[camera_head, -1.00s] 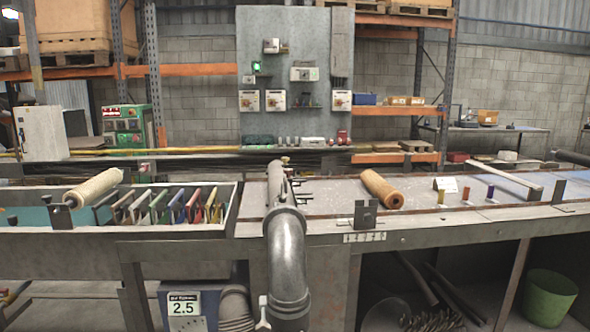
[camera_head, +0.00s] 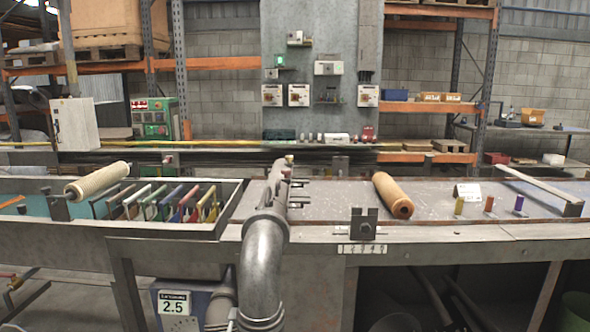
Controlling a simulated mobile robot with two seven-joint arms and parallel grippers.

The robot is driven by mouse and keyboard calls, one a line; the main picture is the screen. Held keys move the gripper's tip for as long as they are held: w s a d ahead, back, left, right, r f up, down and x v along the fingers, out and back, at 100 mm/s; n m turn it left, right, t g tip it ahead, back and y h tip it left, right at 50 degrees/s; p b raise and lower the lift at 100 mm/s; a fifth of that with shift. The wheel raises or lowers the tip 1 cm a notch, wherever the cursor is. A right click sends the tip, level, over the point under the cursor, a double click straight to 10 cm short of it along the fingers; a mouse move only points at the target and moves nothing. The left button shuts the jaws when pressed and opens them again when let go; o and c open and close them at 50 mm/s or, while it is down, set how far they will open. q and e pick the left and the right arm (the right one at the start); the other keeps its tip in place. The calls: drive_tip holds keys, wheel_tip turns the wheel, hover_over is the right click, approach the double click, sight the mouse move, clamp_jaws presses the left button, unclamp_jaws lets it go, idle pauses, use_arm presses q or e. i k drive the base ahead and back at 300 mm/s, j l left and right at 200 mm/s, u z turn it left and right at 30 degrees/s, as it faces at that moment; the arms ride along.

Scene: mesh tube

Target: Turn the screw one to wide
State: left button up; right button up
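Neither of my grippers shows in the head view. I cannot tell for certain which part is screw one, or its setting. A grey metal pipe with an elbow (camera_head: 263,255) stands at the front middle of the bench. A small knob (camera_head: 290,159) sits at its far end, and short dark pegs (camera_head: 299,183) stick out on its right side. Right of it, a dark metal bracket (camera_head: 362,226) with a round fitting stands on the bench's front edge. A white label strip (camera_head: 362,249) with small markings is just below it; the markings are too small to read surely.
A tan roller (camera_head: 392,195) lies on the grey bench top right of the pipe. A paler roller (camera_head: 97,182) and several coloured plates (camera_head: 165,202) are at the left trough. Small coloured cylinders (camera_head: 489,203) stand at right. A wall panel (camera_head: 322,45) is behind.

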sight(286, 172)
drive_tip(key=i+l, duration=0.1)
drive_tip(key=l, duration=0.3)
drive_tip(key=i+l, duration=0.15)
drive_tip(key=l, duration=0.2)
drive_tip(key=i+l, duration=0.1)
drive_tip(key=l, duration=0.3)
drive_tip(key=i+l, duration=0.15)
drive_tip(key=l, duration=0.2)
drive_tip(key=i+l, duration=0.1)
drive_tip(key=l, duration=0.3)
drive_tip(key=i+l+u, duration=0.1)
drive_tip(key=l, duration=0.25)
